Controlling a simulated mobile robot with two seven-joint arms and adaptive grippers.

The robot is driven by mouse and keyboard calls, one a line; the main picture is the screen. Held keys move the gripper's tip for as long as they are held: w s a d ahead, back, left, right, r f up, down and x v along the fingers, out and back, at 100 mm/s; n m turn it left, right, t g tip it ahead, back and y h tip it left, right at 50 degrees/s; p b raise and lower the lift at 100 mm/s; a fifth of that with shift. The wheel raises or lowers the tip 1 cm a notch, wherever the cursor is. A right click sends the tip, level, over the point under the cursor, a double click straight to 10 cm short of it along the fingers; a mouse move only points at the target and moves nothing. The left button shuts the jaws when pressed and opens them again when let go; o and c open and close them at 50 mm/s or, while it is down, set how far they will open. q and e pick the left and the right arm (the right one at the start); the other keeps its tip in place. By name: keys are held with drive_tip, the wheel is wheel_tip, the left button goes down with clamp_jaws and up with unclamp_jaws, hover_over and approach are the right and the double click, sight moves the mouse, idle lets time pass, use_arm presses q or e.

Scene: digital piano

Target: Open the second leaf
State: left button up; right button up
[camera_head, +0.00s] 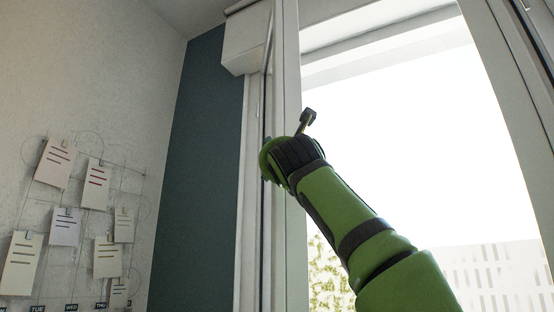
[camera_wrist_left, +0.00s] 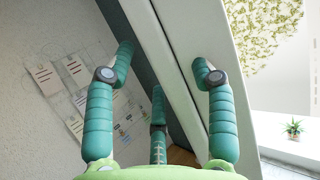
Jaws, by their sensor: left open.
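A tall pale window leaf or frame post (camera_head: 291,60) stands upright at the left of the bright window opening (camera_head: 410,150). A second pale frame member (camera_head: 505,90) slants down the right side; I cannot tell which is the second leaf. My left gripper (camera_head: 285,152) is at the left post, its fingers mostly hidden. A small dark piece (camera_head: 307,120) sticks up beside it, a fingertip or a handle. In the left wrist view my left gripper (camera_wrist_left: 165,65) is open, with teal fingers spread on both sides of a pale frame edge (camera_wrist_left: 178,70). Contact is unclear. My right gripper is not seen.
Paper notes (camera_head: 97,185) hang on a wire grid on the left wall, beside a dark teal panel (camera_head: 195,170). A white box (camera_head: 245,45) sits high by the window. In the left wrist view a potted plant (camera_wrist_left: 293,130) stands on the pale sill (camera_wrist_left: 285,150).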

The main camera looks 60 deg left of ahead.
use_arm(q)
drive_tip(key=v, duration=0.4)
drive_tip(key=shift+d, duration=0.1)
drive_tip(key=shift+f, duration=0.1)
idle(0.5)
